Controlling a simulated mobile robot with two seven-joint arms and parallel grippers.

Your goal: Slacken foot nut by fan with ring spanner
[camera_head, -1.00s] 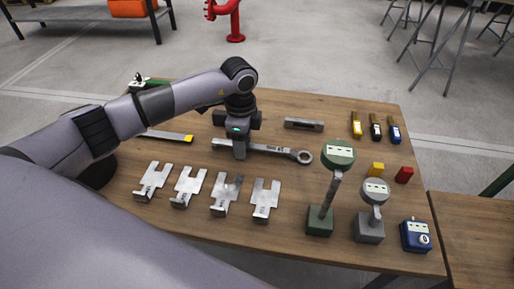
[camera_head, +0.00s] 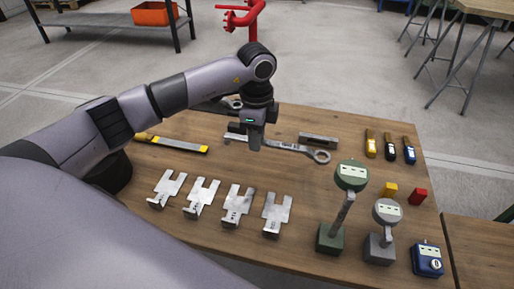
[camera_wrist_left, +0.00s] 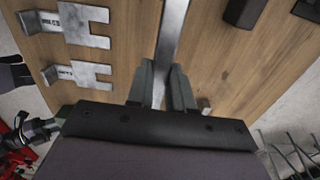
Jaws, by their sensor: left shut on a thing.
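The ring spanner (camera_head: 292,146) is a long grey steel tool with a ring at its right end. My left gripper (camera_head: 254,146) is shut across its handle, left of the middle, and holds it slightly above the wooden table. In the left wrist view the steel handle (camera_wrist_left: 173,35) runs up between the closed fingers (camera_wrist_left: 162,88). The foot nut and the fan are not in view. My right gripper is not in view.
The table (camera_head: 300,221) carries several forked metal plates (camera_head: 237,203), a green dial stand (camera_head: 350,177), a grey dial stand (camera_head: 387,212), a blue box (camera_head: 427,260), a steel block (camera_head: 319,140) and a yellow-ended strip (camera_head: 180,145). A red pipe (camera_head: 247,18) stands beyond.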

